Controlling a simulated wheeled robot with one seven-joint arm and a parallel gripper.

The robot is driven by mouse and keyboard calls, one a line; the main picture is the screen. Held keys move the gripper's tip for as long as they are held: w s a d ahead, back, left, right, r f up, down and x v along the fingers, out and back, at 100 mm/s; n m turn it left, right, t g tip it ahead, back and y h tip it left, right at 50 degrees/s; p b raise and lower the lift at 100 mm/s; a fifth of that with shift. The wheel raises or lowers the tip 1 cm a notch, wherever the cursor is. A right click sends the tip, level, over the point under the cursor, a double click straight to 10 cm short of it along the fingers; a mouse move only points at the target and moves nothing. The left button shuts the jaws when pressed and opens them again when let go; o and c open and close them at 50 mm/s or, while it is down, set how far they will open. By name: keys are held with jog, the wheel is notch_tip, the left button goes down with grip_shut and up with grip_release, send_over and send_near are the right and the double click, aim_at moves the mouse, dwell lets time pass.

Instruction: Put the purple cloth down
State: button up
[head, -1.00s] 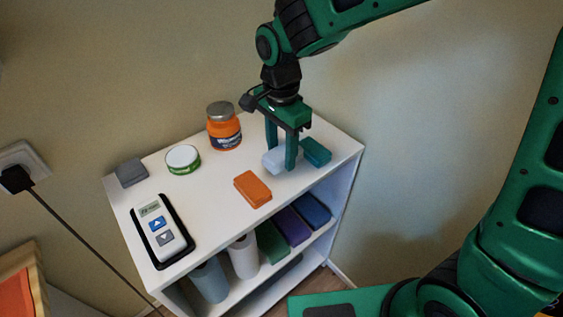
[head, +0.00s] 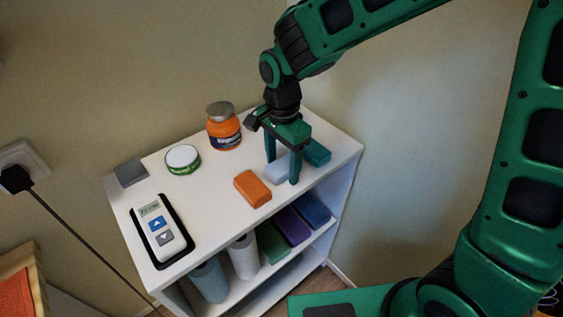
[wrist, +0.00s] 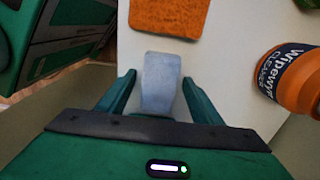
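A small pale bluish-lavender folded cloth (head: 279,169) lies on the white cabinet top near its front edge, close to the right end. My gripper (head: 282,172) is right over it, pointing down with one finger on each side. In the wrist view the cloth (wrist: 161,82) lies between the fingers of my gripper (wrist: 160,78), with a narrow gap beside it, so the fingers look open. A clearly purple folded item (head: 292,226) lies on the shelf below.
A teal cloth (head: 317,152) sits just right of the gripper, an orange cloth (head: 252,188) to its left. An orange jar (head: 223,130), a green-white tin (head: 183,159), a grey cloth (head: 130,172) and a remote in a black tray (head: 180,250) stand farther left.

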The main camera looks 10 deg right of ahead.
aim_at(283, 164)
notch_tip(283, 164, up, 12)
dwell(0.8)
jog(key=shift+r, duration=0.1)
jog(key=s+d+n, duration=0.1)
jog(key=s+d, duration=0.1)
jog(key=d, duration=0.8)
jog(key=s+d+n, duration=0.1)
jog(key=s+d, duration=0.1)
jog(key=d, duration=0.9)
jog(key=s+d+f+n, duration=0.2)
jog(key=s+d+f, duration=0.2)
jog(key=s+d, duration=1)
jog(key=s, duration=0.2)
jog(key=shift+s+d+n, duration=0.25)
jog(key=shift+s+n, duration=0.15)
jog(key=shift+f, duration=0.1)
